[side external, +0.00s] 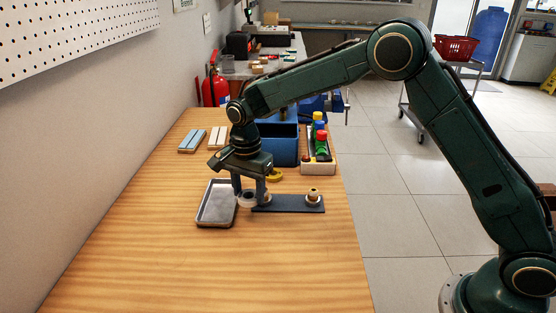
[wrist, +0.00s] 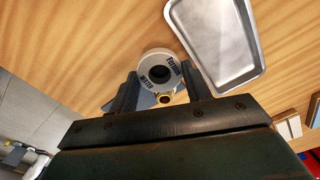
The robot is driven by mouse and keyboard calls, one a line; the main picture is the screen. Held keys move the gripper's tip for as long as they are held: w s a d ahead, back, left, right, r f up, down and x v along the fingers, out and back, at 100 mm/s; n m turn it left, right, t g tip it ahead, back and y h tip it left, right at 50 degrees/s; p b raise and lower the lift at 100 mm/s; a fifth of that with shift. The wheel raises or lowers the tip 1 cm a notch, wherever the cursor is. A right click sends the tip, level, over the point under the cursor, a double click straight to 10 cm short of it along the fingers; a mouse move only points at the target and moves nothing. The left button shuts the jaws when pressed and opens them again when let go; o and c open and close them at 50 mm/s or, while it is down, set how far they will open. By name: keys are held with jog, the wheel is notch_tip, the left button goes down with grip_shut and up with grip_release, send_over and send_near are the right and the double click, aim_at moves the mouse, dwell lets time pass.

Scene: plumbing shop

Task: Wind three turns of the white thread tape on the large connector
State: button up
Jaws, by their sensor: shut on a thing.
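My gripper (side external: 250,190) points down over the left end of a dark board (side external: 290,204). It is shut on the white thread tape roll (side external: 247,200), which sits low between the fingers, beside the tray. In the wrist view the roll (wrist: 150,58) shows its dark hub and printed label between my fingertips (wrist: 160,84). A brass fitting (wrist: 165,98) shows right beside the roll there; I cannot tell if they touch. Another connector (side external: 313,197) stands upright on the board's right end. The connector at the left end is mostly hidden by my gripper. Any wound tape is too small to tell.
A metal tray (side external: 216,204) lies just left of the board. A yellow roll (side external: 274,175) and a blue bin (side external: 284,150) are behind it. A rack (side external: 319,168) of coloured items stands back right. Bars (side external: 192,140) lie back left. The table front (side external: 200,270) is clear.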

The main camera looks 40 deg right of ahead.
jog(key=shift+w+a, duration=0.2)
jog(key=shift+w, duration=0.2)
jog(key=shift+w, duration=0.1)
jog(key=shift+w+d, duration=0.15)
jog(key=shift+w, duration=0.6)
jog(key=shift+w+d, duration=0.1)
jog(key=shift+w, duration=0.6)
jog(key=shift+w+d, duration=0.5)
jog(key=shift+w, duration=0.15)
jog(key=shift+w+d, duration=0.45)
jog(key=shift+w, duration=0.2)
jog(key=shift+d, duration=0.15)
jog(key=shift+w+d, duration=0.3)
jog(key=shift+d, duration=0.4)
jog(key=shift+w+d, duration=0.3)
jog(key=shift+d, duration=0.35)
